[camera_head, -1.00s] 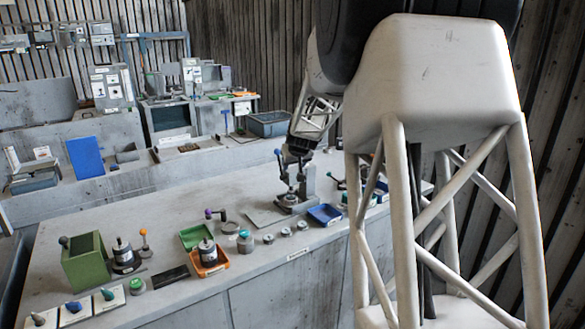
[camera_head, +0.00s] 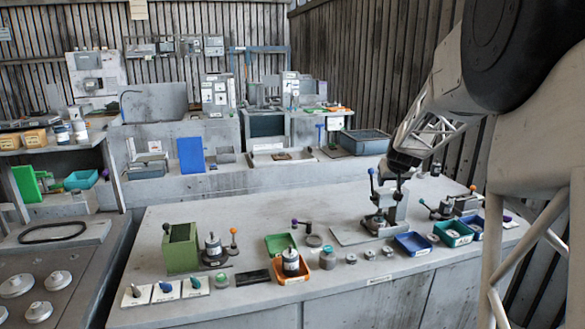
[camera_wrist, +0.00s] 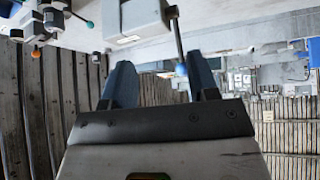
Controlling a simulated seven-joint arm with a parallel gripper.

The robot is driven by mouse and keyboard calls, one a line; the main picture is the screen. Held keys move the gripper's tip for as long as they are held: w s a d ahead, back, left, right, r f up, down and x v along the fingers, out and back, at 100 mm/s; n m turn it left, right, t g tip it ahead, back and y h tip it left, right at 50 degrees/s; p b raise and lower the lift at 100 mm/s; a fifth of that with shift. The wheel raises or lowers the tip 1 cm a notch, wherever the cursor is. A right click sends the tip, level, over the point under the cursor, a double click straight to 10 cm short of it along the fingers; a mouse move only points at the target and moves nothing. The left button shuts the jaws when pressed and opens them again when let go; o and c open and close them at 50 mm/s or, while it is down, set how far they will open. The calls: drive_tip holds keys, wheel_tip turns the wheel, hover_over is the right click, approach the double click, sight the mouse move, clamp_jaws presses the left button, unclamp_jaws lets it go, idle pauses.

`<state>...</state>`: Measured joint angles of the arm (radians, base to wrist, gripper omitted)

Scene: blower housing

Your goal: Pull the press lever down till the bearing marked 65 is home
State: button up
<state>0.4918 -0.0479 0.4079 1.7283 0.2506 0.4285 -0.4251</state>
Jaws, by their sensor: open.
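The press (camera_head: 380,222) stands on its plate towards the right of the bench. Its lever (camera_head: 373,186) stands near upright with a blue knob (camera_head: 371,171) on top. My gripper (camera_head: 399,178) is above and beside the press, just right of the knob in the head view. In the wrist view, my gripper (camera_wrist: 160,82) is open with two dark blue fingers. The blue lever knob (camera_wrist: 181,70) shows between them, closer to the right finger; I cannot tell whether they touch. The press's pale head block (camera_wrist: 140,22) is above. No mark 65 is readable on any bearing.
A blue tray (camera_head: 412,243) and a teal tray (camera_head: 453,233) lie right of the press. Small round metal parts (camera_head: 351,258) sit in front. Left are an orange tray (camera_head: 291,270) and a green block (camera_head: 181,248). The bench's back middle is clear.

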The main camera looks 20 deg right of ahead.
drive_tip(key=shift+a, duration=0.1)
drive_tip(key=s+a+r+n+g+y, duration=0.1)
drive_tip(key=s+a+r, duration=0.1)
drive_tip(key=s+a, duration=0.85)
drive_tip(key=s+a+r+n+g+y, duration=0.1)
drive_tip(key=s+a+r, duration=0.1)
drive_tip(key=s+a, duration=0.85)
drive_tip(key=s+a+f+g, duration=0.1)
drive_tip(key=s+a+f, duration=0.1)
drive_tip(key=s+a, duration=0.5)
drive_tip(key=s+a+f+g, duration=0.1)
drive_tip(key=s+a+f, duration=0.2)
drive_tip(key=s+a, duration=0.5)
drive_tip(key=s, duration=0.7)
drive_tip(key=shift+s+a+f+n, duration=0.2)
drive_tip(key=shift+s+a+n, duration=0.1)
drive_tip(key=shift+n, duration=0.1)
